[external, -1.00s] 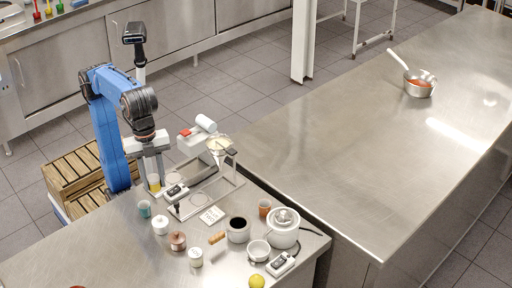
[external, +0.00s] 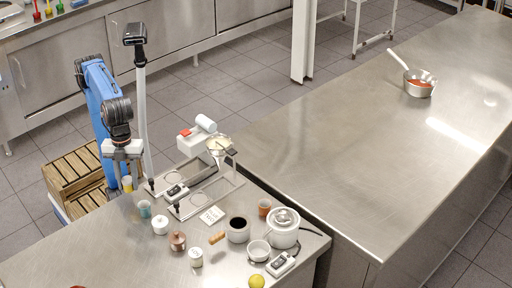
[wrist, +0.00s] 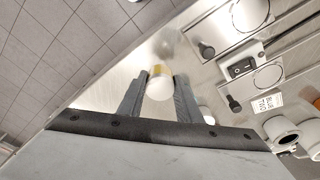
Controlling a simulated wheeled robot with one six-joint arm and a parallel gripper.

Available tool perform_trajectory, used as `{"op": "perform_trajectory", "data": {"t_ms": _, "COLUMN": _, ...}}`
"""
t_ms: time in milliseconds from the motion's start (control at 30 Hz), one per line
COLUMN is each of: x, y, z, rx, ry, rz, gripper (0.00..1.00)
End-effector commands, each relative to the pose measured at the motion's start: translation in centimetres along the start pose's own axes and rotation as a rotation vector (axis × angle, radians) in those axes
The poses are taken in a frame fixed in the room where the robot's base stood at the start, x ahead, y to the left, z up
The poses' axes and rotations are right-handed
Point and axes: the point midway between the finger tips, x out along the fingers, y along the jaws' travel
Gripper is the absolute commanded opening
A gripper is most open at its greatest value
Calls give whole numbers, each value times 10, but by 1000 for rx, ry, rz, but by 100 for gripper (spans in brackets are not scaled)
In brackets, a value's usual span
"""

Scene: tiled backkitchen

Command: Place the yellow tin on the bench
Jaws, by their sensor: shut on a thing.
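The yellow tin (external: 127,184), with a pale top, is between the fingers of my gripper (external: 127,182), close to the back-left edge of the near steel worktop (external: 75,240). In the wrist view the tin (wrist: 160,84) shows its pale round end and a yellow band, with the grey fingers of my gripper (wrist: 160,90) on both sides of it. My gripper is shut on the tin. I cannot tell whether the tin touches the steel. The long steel bench (external: 330,150) to the right has a broad bare top.
A teal cup (external: 144,208) and a white jar (external: 160,225) stand close to my gripper. Several pots and cups crowd the worktop's front. A saucepan (external: 419,90) sits far on the long bench. Wooden crates (external: 75,170) stand behind.

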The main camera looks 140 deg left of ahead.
Motion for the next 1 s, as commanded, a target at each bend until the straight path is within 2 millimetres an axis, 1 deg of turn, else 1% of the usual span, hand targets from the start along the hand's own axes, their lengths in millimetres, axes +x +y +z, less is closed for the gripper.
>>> {"op": "perform_trajectory", "data": {"t_ms": 267, "x": 19, "y": 0, "z": 3, "rx": -1, "ry": 0, "rz": 0, "gripper": 9}}
{"op": "perform_trajectory", "data": {"t_ms": 400, "x": 38, "y": 0, "z": 6, "rx": -1, "ry": -1, "rz": 1, "gripper": 9}}
{"op": "perform_trajectory", "data": {"t_ms": 500, "x": 48, "y": 0, "z": 7, "rx": -1, "ry": 1, "rz": 0, "gripper": 9}}
{"op": "perform_trajectory", "data": {"t_ms": 867, "x": 51, "y": 0, "z": 8, "rx": -1, "ry": 0, "rz": 0, "gripper": 9}}
{"op": "perform_trajectory", "data": {"t_ms": 900, "x": 52, "y": 0, "z": 8, "rx": -1, "ry": 0, "rz": 0, "gripper": 34}}
{"op": "perform_trajectory", "data": {"t_ms": 967, "x": 52, "y": 0, "z": 8, "rx": -1, "ry": 0, "rz": 0, "gripper": 48}}
{"op": "perform_trajectory", "data": {"t_ms": 1000, "x": 51, "y": 0, "z": 8, "rx": -1, "ry": 0, "rz": 0, "gripper": 50}}
